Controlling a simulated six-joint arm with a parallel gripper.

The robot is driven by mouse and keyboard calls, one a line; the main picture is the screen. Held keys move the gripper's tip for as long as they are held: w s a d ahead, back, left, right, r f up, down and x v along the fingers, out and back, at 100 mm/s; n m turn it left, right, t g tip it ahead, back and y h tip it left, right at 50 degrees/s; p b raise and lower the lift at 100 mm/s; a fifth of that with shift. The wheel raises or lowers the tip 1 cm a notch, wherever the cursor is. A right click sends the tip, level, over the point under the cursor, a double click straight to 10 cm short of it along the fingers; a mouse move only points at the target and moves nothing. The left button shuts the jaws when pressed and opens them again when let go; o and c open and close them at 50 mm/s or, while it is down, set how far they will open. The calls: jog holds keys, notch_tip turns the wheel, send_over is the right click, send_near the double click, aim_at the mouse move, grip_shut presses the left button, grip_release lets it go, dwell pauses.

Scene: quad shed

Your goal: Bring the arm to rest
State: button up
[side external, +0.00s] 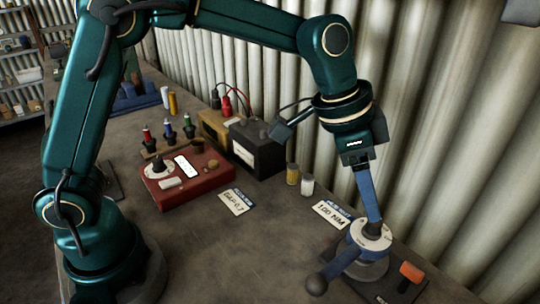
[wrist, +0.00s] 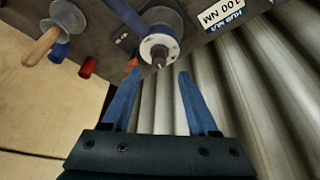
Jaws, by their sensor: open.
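My gripper (side external: 372,218) hangs at the right of the bench in the side view, with its blue fingers pointing down. Its fingertips are at or just above the dark centre post of a round device with a white dial face (side external: 371,238). In the wrist view my gripper (wrist: 159,72) shows its two fingers spread apart, with nothing held between them. The dial device (wrist: 159,48) lies just beyond the fingertips there, its post pointing toward the gap. I cannot tell whether a finger touches it. The device has a lever with a dark ball end (side external: 317,284).
A red box (side external: 187,180), a black box (side external: 257,148) and two small jars (side external: 300,181) stand left of my gripper. A "100 NM" card (side external: 332,214) lies close by. An orange-handled tool (side external: 411,274) lies at the front right. The corrugated wall (side external: 440,150) is close behind.

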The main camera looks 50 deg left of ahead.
jog(key=s+a+r+n+t+y, duration=0.1)
jog(key=s+a+r+n+t, duration=0.2)
jog(key=s+a+r, duration=0.45)
jog(key=s+a+f+n+y, duration=0.2)
jog(key=s+a+f+n, duration=0.4)
jog(key=s+a, duration=0.2)
jog(key=shift+s+a+g, duration=0.25)
jog(key=shift+s+g, duration=0.05)
jog(key=shift+s, duration=0.75)
jog(key=shift+c, duration=0.3)
